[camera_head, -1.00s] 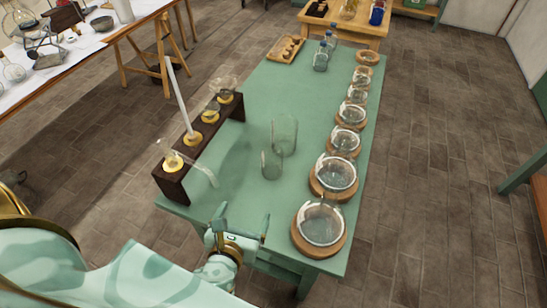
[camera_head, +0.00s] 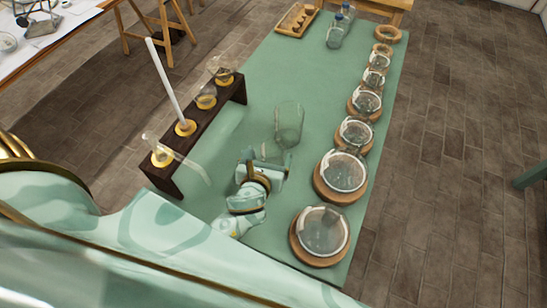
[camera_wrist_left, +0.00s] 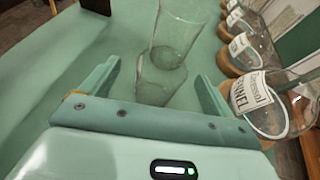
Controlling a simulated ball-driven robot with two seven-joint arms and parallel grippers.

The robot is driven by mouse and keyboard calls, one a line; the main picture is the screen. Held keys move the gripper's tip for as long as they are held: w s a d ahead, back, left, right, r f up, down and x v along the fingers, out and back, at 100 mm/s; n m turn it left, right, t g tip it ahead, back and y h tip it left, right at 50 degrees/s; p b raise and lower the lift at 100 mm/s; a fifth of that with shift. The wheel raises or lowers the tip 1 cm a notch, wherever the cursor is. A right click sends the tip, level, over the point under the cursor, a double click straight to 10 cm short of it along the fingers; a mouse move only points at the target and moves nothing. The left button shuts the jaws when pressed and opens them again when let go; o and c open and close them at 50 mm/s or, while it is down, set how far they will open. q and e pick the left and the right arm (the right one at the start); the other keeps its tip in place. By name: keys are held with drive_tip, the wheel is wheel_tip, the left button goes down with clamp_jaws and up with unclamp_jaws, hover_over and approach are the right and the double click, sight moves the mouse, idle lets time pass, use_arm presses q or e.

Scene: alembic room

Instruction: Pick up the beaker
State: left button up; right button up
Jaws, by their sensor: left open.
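A small clear glass beaker (camera_wrist_left: 158,86) stands on the green table (camera_head: 262,82), between the open fingers of my left gripper (camera_wrist_left: 157,72) in the left wrist view. I cannot tell how far between the jaws it reaches. In the head view my left gripper (camera_head: 268,160) is low over the table and largely hides this beaker. A taller clear beaker (camera_head: 289,122) stands just behind it; it also shows in the wrist view (camera_wrist_left: 181,32). My right gripper is not in view.
Round glass flasks on wooden rings, such as the nearest one (camera_head: 322,230), line the table's right edge. A dark wooden rack (camera_head: 208,121) with funnels and tubes stands on the left. Bottles (camera_head: 336,33) and a wooden tray (camera_head: 297,20) are at the far end.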

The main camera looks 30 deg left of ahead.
sight(276, 144)
use_arm(q)
drive_tip(key=shift+w+a+f, duration=0.15)
drive_tip(key=shift+w+f, duration=0.2)
drive_tip(key=shift+w, duration=0.25)
drive_tip(key=b+x, duration=0.1)
drive_tip(key=x, duration=0.1)
drive_tip(key=b+x, duration=0.1)
drive_tip(key=x, duration=0.2)
drive_tip(key=shift+s+f, duration=0.1)
drive_tip(key=shift+f, duration=0.1)
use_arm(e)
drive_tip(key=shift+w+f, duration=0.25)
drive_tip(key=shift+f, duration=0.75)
use_arm(q)
drive_tip(key=shift+s+d+r, duration=0.1)
drive_tip(key=shift+d, duration=0.15)
drive_tip(key=shift+c, duration=0.3)
drive_tip(key=c, duration=1)
